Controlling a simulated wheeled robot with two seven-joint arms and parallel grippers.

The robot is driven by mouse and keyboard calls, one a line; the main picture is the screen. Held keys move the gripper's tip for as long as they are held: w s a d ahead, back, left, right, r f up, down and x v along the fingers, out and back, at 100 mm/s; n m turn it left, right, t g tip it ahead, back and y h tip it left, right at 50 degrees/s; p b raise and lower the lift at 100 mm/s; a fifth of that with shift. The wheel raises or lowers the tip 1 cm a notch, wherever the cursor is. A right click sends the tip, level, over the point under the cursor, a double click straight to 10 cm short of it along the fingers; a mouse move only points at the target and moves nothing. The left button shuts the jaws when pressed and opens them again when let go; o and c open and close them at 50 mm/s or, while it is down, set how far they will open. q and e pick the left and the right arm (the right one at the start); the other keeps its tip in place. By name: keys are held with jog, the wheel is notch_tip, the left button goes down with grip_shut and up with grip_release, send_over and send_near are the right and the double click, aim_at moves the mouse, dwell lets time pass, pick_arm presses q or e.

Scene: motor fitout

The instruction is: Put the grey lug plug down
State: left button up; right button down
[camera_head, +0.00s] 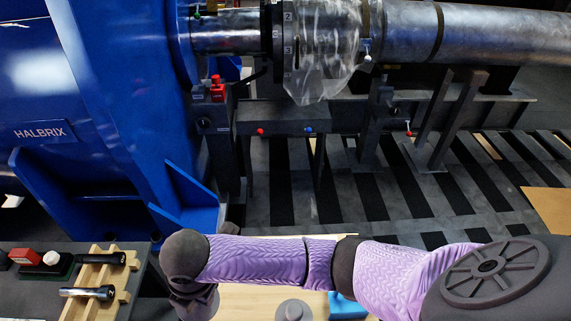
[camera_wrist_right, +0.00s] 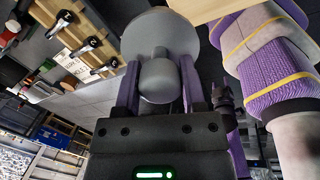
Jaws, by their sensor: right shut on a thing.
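The grey lug plug (camera_wrist_right: 160,38) is a wide round disc with a short thick knob, seen in the right wrist view. My right gripper (camera_wrist_right: 159,74) is shut on it, with the purple fingers on either side of the knob. Another grey round piece with a knob (camera_head: 293,310) lies on the pale wooden surface (camera_head: 250,299) at the bottom edge, partly cut off.
A blue block (camera_head: 346,307) lies on the wood. The blue HALBRIX housing (camera_head: 105,110) and steel shaft (camera_head: 490,35) fill the back.

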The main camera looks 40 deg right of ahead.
jog(key=s+d+g+h, duration=0.1)
jog(key=d+g, duration=0.1)
jog(key=d, duration=0.4)
notch_tip(320, 180, down, 11)
jog(key=b, duration=0.4)
jog(key=shift+a+r, duration=0.15)
jog(key=shift+s, duration=0.15)
jog(key=shift+c, duration=0.9)
grip_release()
jog(key=shift+r, duration=0.1)
jog(key=shift+r, duration=0.1)
notch_tip(320, 180, up, 12)
jog(key=p, duration=0.4)
jog(key=shift+p, duration=0.35)
